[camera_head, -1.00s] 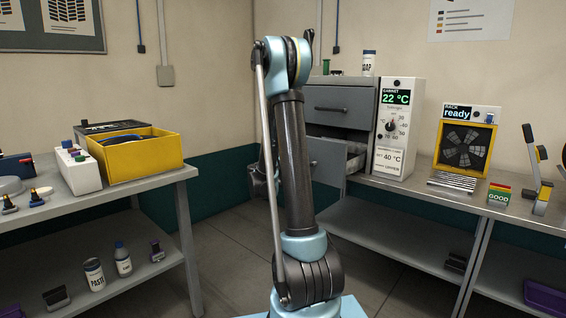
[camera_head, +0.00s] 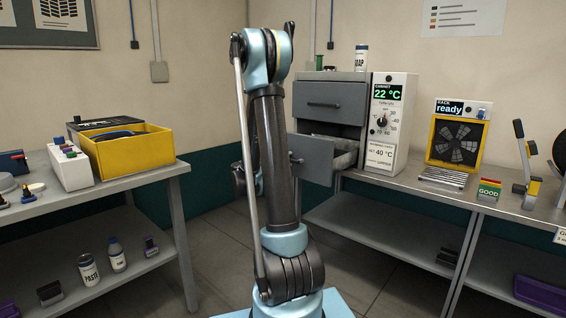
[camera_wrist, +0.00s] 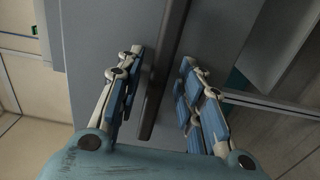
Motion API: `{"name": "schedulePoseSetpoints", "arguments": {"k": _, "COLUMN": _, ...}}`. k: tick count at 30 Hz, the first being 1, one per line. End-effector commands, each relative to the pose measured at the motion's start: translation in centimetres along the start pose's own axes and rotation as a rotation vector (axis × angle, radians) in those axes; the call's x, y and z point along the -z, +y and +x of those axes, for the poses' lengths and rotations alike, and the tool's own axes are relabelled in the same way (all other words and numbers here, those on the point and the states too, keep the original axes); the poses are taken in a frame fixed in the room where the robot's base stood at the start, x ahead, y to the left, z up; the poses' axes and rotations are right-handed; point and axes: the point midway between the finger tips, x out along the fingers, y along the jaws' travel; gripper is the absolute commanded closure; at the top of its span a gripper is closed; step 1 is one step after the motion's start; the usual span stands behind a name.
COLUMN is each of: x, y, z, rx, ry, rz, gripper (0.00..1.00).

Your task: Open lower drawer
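The grey cabinet's lower drawer (camera_head: 315,162) stands partly pulled out in the head view, with its light inside showing behind the front. The upper drawer (camera_head: 330,104) is shut. In the wrist view, the drawer front (camera_wrist: 100,30) lies close ahead, with a dark bar handle (camera_wrist: 155,85) running across it. My gripper (camera_wrist: 162,58) has its two fingers apart, one on each side of the handle. The left finger is nearer to it; I cannot tell whether they touch. In the head view, my arm hides most of the gripper.
A white control box (camera_head: 391,125) reading 22 °C stands right of the cabinet. The right bench (camera_head: 420,195) also bears a fan rack (camera_head: 459,140). A yellow box (camera_head: 128,152) sits on the left bench. Open floor lies between the benches.

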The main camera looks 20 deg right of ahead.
Motion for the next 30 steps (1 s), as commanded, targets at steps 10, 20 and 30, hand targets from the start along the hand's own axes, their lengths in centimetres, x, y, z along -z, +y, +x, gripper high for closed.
{"name": "schedulePoseSetpoints", "arguments": {"k": 10, "x": 0.2, "y": 0.1, "z": -0.5, "rx": -0.002, "ry": 0.005, "rz": -0.001, "gripper": 0.65}}
{"name": "schedulePoseSetpoints", "arguments": {"k": 20, "x": 0.4, "y": 0.0, "z": -4.8, "rx": -0.002, "ry": 0.008, "rz": -0.001, "gripper": 0.65}}
{"name": "schedulePoseSetpoints", "arguments": {"k": 30, "x": 0.3, "y": -0.1, "z": -9.7, "rx": -0.001, "ry": 0.006, "rz": -0.001, "gripper": 0.65}}
